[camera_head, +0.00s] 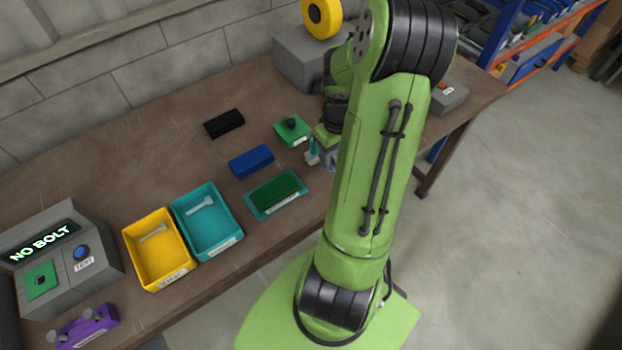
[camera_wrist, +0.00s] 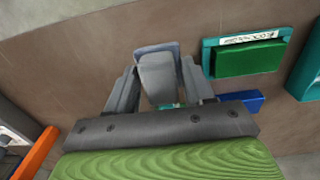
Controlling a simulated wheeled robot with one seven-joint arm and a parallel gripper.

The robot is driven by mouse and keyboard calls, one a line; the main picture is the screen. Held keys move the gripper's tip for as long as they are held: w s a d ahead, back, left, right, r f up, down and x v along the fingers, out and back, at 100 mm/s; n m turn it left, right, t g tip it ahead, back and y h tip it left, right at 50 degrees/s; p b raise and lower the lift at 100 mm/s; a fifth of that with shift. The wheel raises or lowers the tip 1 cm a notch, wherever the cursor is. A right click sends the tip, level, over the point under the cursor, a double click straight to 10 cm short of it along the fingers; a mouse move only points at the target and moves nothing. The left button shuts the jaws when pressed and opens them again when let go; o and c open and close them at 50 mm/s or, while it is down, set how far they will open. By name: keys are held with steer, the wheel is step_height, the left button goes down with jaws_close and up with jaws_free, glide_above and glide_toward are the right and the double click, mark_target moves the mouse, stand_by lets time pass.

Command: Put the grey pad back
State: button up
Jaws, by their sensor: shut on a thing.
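My gripper (camera_wrist: 158,88) is shut on a grey pad-like block (camera_wrist: 158,72), which sits between its two grey fingers in the wrist view. A small teal bit shows under the block; I cannot tell what it belongs to. In the head view my green arm hides most of the gripper (camera_head: 328,156), which is low over the workbench (camera_head: 130,165), right of the blue block (camera_head: 251,161). The grey pad itself is not clear in that view. I cannot tell whether it touches the bench.
Yellow (camera_head: 158,262) and teal (camera_head: 222,238) bins hold bolts. A tester reading NO BOLT (camera_head: 60,255) and a purple fixture (camera_head: 88,325) stand left.

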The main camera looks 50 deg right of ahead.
steer(key=f+b, duration=0.1)
steer(key=f, duration=0.8)
steer(key=shift+s+d+b, duration=0.15)
steer(key=shift+d+b, duration=0.05)
steer(key=shift+b, duration=0.15)
steer(key=o, duration=1)
